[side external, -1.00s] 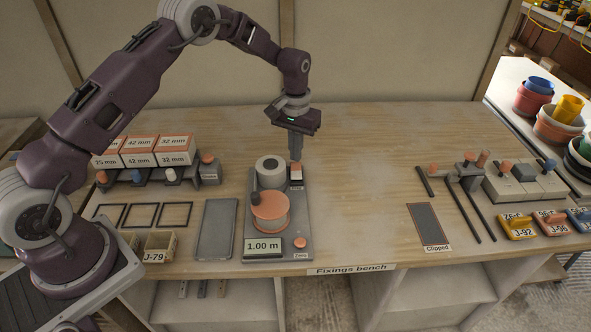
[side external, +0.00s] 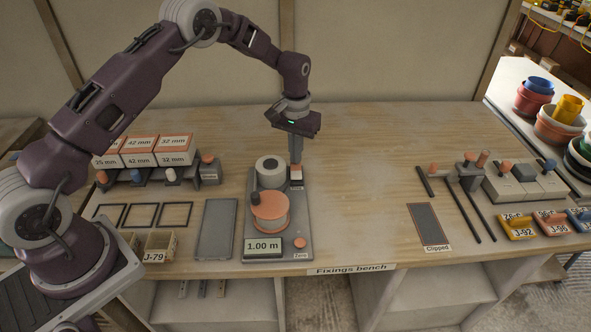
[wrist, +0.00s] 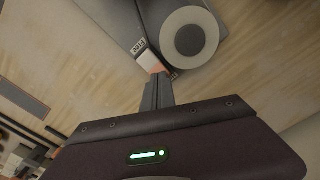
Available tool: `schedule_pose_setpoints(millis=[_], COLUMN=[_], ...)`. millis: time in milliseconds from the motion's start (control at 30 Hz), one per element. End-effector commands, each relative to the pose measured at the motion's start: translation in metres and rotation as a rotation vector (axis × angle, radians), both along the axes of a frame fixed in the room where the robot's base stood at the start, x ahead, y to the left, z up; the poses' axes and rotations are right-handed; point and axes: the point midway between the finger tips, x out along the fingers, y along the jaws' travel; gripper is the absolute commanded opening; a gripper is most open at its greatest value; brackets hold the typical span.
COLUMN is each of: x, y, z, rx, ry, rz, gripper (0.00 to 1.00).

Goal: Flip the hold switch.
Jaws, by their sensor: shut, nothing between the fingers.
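The hold switch (side external: 296,172) is a small white piece with an orange part, at the back right of the grey measuring device (side external: 252,222).
The device also carries an orange spool (side external: 270,211), a grey-white disc (side external: 270,168), a display (side external: 263,247) reading 1.00 m and an orange Zero button (side external: 299,243). Labelled boxes (side external: 139,151) stand to the left.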

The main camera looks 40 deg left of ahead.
Motion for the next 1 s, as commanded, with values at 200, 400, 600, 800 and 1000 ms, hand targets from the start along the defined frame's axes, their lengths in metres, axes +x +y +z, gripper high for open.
schedule_pose_setpoints(millis=[200, 400, 600, 800, 1000], x=[0.0, 0.0, 0.0, 0.0, 0.0], y=[0.0, 0.0, 0.0, 0.0, 0.0], z=[-0.004, -0.007, -0.01, -0.013, -0.004], rx=[0.0, 0.0, 0.0, 0.0, 0.0], ry=[0.001, 0.001, 0.001, 0.001, 0.0], rz=[0.0, 0.0, 0.0, 0.0, 0.0], gripper=[0.0, 0.0, 0.0, 0.0, 0.0])
